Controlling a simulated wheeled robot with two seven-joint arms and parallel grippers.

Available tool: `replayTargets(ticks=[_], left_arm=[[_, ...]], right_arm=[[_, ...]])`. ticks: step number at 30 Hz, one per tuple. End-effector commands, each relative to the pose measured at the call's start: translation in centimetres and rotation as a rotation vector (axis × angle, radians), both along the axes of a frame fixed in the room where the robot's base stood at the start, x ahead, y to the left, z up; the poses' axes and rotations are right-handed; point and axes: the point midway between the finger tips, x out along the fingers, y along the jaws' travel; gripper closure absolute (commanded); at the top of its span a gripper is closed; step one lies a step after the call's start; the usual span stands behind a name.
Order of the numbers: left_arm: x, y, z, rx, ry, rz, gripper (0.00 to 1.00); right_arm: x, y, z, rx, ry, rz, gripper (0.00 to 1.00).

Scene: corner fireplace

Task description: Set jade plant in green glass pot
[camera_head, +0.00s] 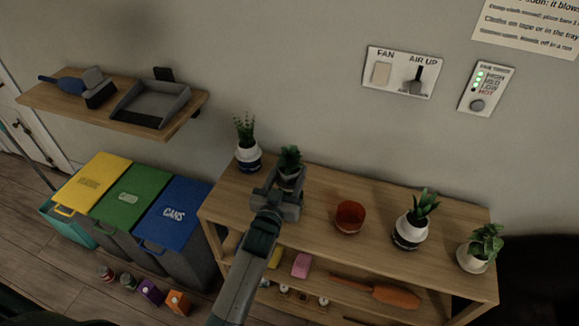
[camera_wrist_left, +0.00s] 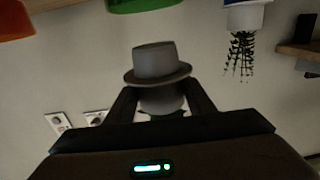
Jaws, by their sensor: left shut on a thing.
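My left gripper (camera_head: 287,182) is shut on a small leafy plant (camera_head: 290,158), seemingly the jade plant, over the left part of the wooden shelf unit. In the left wrist view, which is upside down, a grey pot with a wide rim (camera_wrist_left: 157,62) sits between the fingers of the left gripper (camera_wrist_left: 162,105). A green pot (camera_wrist_left: 142,5), likely the green glass pot, shows at the top edge of that view, apart from the held pot. In the head view my gripper and arm seem to hide it. My right gripper is not in view.
On the unit top (camera_head: 315,238) stand a tall-leaved plant (camera_head: 248,155) close left, an orange-red glass pot (camera_head: 350,217), a black-and-white potted plant (camera_head: 410,232) and a white potted plant (camera_head: 473,260). Yellow, green and blue bins (camera_head: 172,212) stand at left. A wall shelf (camera_head: 60,98) hangs above them.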

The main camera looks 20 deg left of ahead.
Motion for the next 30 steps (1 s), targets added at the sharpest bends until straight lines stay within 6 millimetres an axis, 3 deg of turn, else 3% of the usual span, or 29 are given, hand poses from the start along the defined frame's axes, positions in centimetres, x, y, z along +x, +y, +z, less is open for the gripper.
replayTargets(ticks=[14,30], left_arm=[[0.0,0.0,-0.4,0.0,-0.002,0.0,0.64],[0.0,0.0,-3.3,0.0,-0.002,0.0,0.64]], right_arm=[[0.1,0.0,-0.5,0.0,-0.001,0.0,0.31],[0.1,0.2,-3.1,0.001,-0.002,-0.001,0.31]])
